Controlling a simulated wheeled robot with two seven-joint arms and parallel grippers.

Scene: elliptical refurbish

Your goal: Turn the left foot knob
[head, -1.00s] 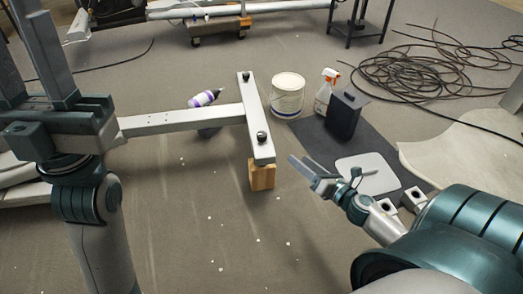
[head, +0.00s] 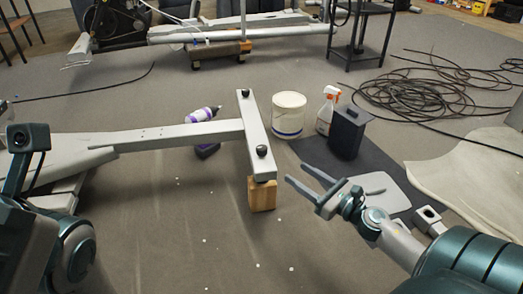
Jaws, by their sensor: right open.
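A pale T-shaped metal frame (head: 175,135) ends in a crossbar (head: 253,125) with a dark round knob near each end. The far knob (head: 245,93) sits at the back end. The near knob (head: 262,151) sits at the front end, above a wooden block (head: 262,195) that props up the bar. My right gripper (head: 298,173) is open and empty. In the picture its fingertips are just right of the bar's near end, apart from the near knob. Parts of my left arm show at the left edge; its gripper is not visible.
A white bucket (head: 288,115), a spray bottle (head: 327,110) and a black container (head: 348,132) stand right of the crossbar. A purple-and-white bottle (head: 202,114) is behind the frame. Coiled cable (head: 430,95) lies at the right back. Floor in front is clear.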

